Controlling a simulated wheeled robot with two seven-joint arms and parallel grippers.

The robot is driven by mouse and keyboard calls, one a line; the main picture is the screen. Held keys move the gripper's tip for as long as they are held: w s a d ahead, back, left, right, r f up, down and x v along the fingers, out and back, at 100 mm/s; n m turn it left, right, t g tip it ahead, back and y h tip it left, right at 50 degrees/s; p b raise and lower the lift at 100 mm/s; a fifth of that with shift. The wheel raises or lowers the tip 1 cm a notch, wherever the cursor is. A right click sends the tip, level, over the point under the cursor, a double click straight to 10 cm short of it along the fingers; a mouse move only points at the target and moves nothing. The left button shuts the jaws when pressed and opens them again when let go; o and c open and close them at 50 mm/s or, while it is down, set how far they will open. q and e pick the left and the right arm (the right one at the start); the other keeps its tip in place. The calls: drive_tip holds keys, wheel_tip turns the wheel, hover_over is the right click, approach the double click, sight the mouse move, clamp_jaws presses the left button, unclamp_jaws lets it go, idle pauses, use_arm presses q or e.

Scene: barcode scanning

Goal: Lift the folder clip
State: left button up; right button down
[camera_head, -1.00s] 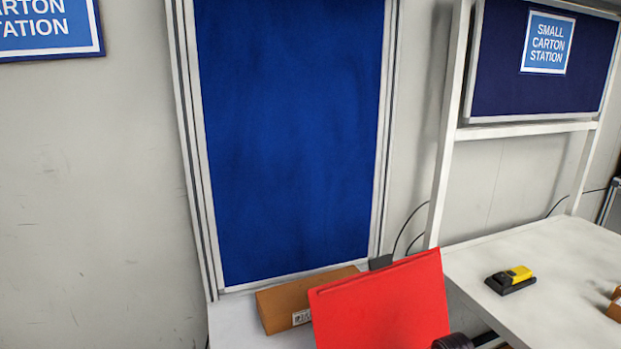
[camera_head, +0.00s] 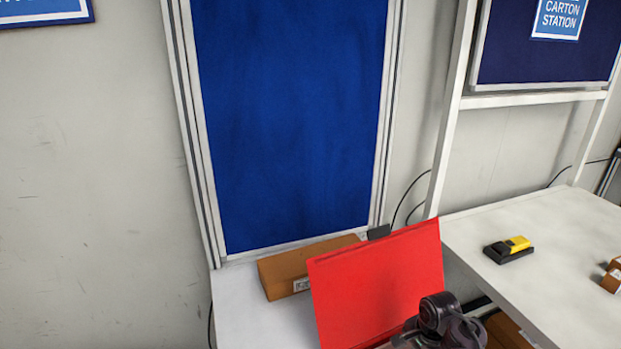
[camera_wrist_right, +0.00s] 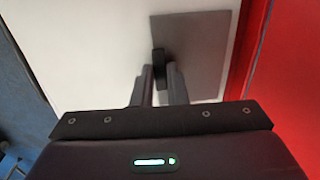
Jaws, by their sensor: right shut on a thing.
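The folder clip (camera_head: 375,285) is a red panel standing tilted over the white table, with its lower edge out of view. Its red side also shows at the right of the right wrist view (camera_wrist_right: 285,80). My right gripper (camera_wrist_right: 160,78) is shut on a narrow black piece, which stands in front of a grey square plate on a white surface. I cannot clearly tell how this piece joins the red panel. In the head view my right arm covers the panel's lower right corner, and the right fingers are hidden. My left gripper is not in view.
A brown carton (camera_head: 287,275) with a label lies behind the panel. The white table (camera_head: 240,310) is bare at its left front. A yellow and black scanner (camera_head: 510,249) and a small brown box (camera_head: 612,277) stand on the right table (camera_head: 560,230). A blue board (camera_head: 290,120) stands behind.

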drive_tip(key=shift+w+r, duration=0.1)
drive_tip(key=shift+r, duration=0.1)
drive_tip(key=shift+w+r+g, duration=0.25)
drive_tip(key=shift+r+g, duration=0.05)
drive_tip(key=shift+r, duration=0.7)
drive_tip(key=shift+r+h, duration=0.1)
drive_tip(key=shift+h, duration=0.2)
drive_tip(key=shift+w+r, duration=0.15)
drive_tip(key=shift+r, duration=0.1)
drive_tip(key=shift+w+a+r+g, duration=0.15)
drive_tip(key=shift+w+r+g, duration=0.15)
drive_tip(key=shift+r+g, duration=0.25)
drive_tip(key=shift+r, duration=0.15)
drive_tip(key=shift+w+a+r+g+h, duration=0.3)
drive_tip(key=shift+w+r+g, duration=0.05)
drive_tip(key=shift+w+r, duration=0.3)
idle(0.3)
